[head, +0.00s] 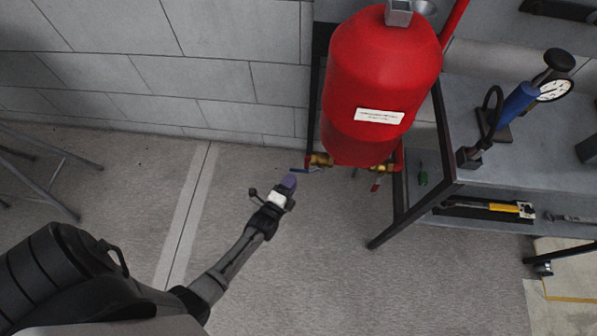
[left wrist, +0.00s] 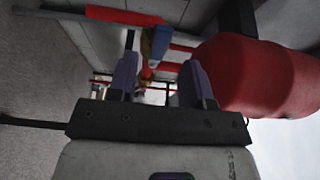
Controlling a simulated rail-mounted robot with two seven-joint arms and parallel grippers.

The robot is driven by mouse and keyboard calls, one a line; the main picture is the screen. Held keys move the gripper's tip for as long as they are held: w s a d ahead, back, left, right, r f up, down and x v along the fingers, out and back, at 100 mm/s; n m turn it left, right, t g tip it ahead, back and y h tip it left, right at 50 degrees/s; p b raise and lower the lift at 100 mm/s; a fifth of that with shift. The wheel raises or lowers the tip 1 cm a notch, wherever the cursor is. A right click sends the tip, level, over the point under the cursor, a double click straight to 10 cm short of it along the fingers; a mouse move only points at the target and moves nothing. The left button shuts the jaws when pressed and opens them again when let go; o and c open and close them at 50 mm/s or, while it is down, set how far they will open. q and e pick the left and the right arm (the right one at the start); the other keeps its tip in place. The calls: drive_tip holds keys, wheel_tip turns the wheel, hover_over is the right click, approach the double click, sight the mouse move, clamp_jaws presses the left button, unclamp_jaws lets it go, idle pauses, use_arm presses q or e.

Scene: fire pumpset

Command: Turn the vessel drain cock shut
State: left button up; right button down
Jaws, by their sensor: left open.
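The red pressure vessel (head: 382,75) hangs upright at the stand, and it also shows in the left wrist view (left wrist: 262,75). A brass cock with a blue lever (head: 318,160) sits at its lower left. A second brass cock with a red lever (head: 380,172) sits at its lower right. No readable label tells which one is the drain cock. My left gripper (head: 289,182) is open and empty, just below and left of the blue-lever cock, apparently apart from it. In the left wrist view a blue lever and brass body (left wrist: 158,46) show beyond the open fingers (left wrist: 160,82). My right gripper is not seen.
A dark metal table (head: 450,188) stands to the right, with a blue hand pump and gauge (head: 520,100) on top. A yellow-handled tool (head: 490,207) lies on its lower shelf. The block wall is behind.

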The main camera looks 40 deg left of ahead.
sight(298, 169)
use_arm(q)
drive_tip(key=shift+b+x, duration=0.95)
drive_tip(key=shift+x, duration=1.8)
clamp_jaws()
